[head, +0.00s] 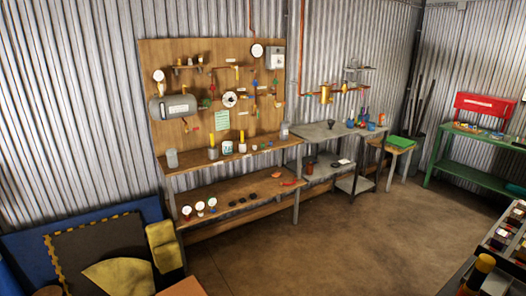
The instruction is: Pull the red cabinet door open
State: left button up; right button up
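A red box-like unit (486,106) with a pale label strip on its front stands at the far right. It is above the green bench (470,163), against or near the corrugated wall. It is the only large red thing in view, and I cannot tell whether it is the red cabinet. No door edge, handle or hinge can be made out on it at this size. Neither of my grippers shows in the head view.
A wooden pegboard bench (230,190) with gauges and fittings stands along the wall. A grey metal table (322,134) and a stool with a green top (398,143) stand right of it. Mats (100,250) lie front left, a parts rack (500,240) front right. Brown floor between is clear.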

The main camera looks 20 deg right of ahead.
aim_at(501, 107)
jog(key=i+l+z, duration=0.15)
jog(key=i+z, duration=0.55)
jog(key=i, duration=0.2)
jog(key=i+j+z, duration=0.15)
jog(key=i+z, duration=0.45)
jog(key=i, duration=0.3)
jog(key=i+z, duration=0.2)
jog(key=i, duration=0.35)
jog(key=i+j+z, duration=0.25)
jog(key=i, duration=0.3)
jog(key=i+l+z, duration=0.1)
jog(key=i+z, duration=0.25)
jog(key=i, duration=0.45)
jog(key=i+j+z, duration=0.1)
jog(key=i+z, duration=0.25)
jog(key=i, duration=0.45)
jog(key=i+u, duration=0.1)
jog(key=i, duration=0.75)
jog(key=i+l, duration=0.2)
jog(key=i, duration=0.6)
jog(key=i+l+u, duration=0.15)
jog(key=i+l, duration=0.15)
jog(key=i, duration=0.3)
jog(key=i+l+u, duration=0.2)
jog(key=i+l, duration=0.2)
jog(key=i, duration=0.2)
jog(key=i+l+u, duration=0.15)
jog(key=i+l, duration=0.3)
jog(key=i, duration=0.15)
